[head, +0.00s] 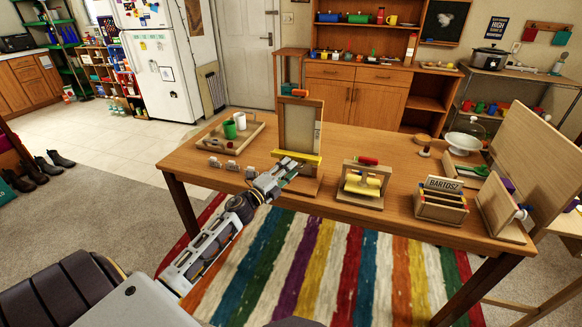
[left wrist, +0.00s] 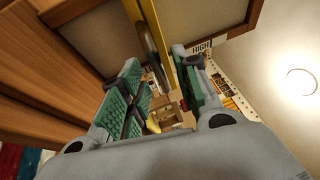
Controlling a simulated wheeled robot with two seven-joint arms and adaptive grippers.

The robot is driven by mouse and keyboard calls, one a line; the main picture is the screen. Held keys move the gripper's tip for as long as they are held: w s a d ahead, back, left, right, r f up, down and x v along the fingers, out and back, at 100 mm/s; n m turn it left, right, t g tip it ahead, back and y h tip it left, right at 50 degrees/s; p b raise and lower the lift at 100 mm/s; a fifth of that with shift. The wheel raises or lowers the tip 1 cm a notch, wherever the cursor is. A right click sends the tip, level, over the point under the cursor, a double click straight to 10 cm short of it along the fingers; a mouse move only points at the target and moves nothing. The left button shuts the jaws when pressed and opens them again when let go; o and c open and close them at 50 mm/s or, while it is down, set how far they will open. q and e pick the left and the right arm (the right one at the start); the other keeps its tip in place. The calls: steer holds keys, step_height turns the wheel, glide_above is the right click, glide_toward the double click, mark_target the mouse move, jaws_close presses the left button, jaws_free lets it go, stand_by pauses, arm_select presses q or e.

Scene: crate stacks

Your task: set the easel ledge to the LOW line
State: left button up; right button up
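The easel (head: 300,122) stands upright on the wooden table. Its yellow ledge (head: 298,157) crosses the lower part of the board. My left gripper (head: 283,172) is at the front of the easel, just below and close to the ledge. In the left wrist view a yellow bar (left wrist: 149,35), apparently the ledge, runs between the green finger pads of my left gripper (left wrist: 157,82). The fingers are apart, and I see no clear grip on the bar. A small tag reading HIGH (left wrist: 202,47) shows there. I cannot make out a LOW line. My right gripper is out of view.
A tray (head: 254,129) with a green cup and a white cup stands left of the easel. A wooden stand with a yellow roller (head: 362,186) and a BARTOSZ box (head: 441,204) stand to the right. Small clear holders (head: 232,166) line the front left of the table (head: 330,208).

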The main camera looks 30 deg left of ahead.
mark_target(294, 159)
arm_select(q)
steer(key=shift+x, duration=0.8)
steer(key=shift+w, duration=0.15)
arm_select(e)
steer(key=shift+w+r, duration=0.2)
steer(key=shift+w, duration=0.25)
arm_select(q)
jaws_close()
steer(key=shift+r+p, duration=0.25)
steer(key=shift+p, duration=0.05)
steer(key=shift+r, duration=0.1)
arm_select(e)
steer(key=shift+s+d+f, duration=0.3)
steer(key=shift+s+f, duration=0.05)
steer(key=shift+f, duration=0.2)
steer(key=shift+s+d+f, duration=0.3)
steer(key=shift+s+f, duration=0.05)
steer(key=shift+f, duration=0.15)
